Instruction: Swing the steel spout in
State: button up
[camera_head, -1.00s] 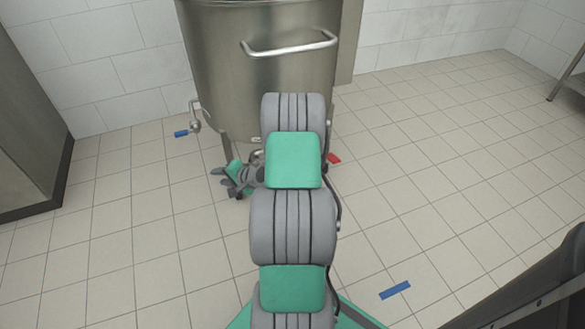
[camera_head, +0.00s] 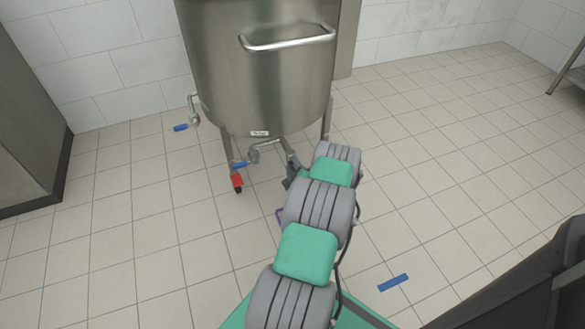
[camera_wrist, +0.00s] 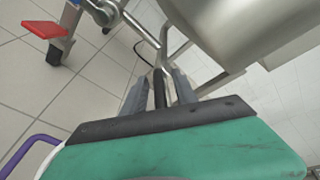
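The steel spout (camera_wrist: 173,42) is a thin bent tube with a dark lower end (camera_wrist: 160,88). In the head view, the steel pipe (camera_head: 289,153) runs from under the tank toward my gripper (camera_head: 290,176), which is mostly hidden by my arm. In the wrist view, my gripper (camera_wrist: 162,76) has its grey fingers on either side of the spout's dark end. Narrow gaps seem to show beside it, so the fingers look open around it. Firm contact cannot be made out.
The steel tank (camera_head: 262,85) stands on legs above the pipe. A valve with a blue handle (camera_head: 240,165) and a red caster pedal (camera_head: 237,181) are to the left. A purple curved piece (camera_wrist: 32,150) is low in the wrist view. Tiled floor around is mostly clear.

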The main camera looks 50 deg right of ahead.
grip_shut()
dwell(0.3)
jog(key=shift+r, duration=0.1)
dwell(1.0)
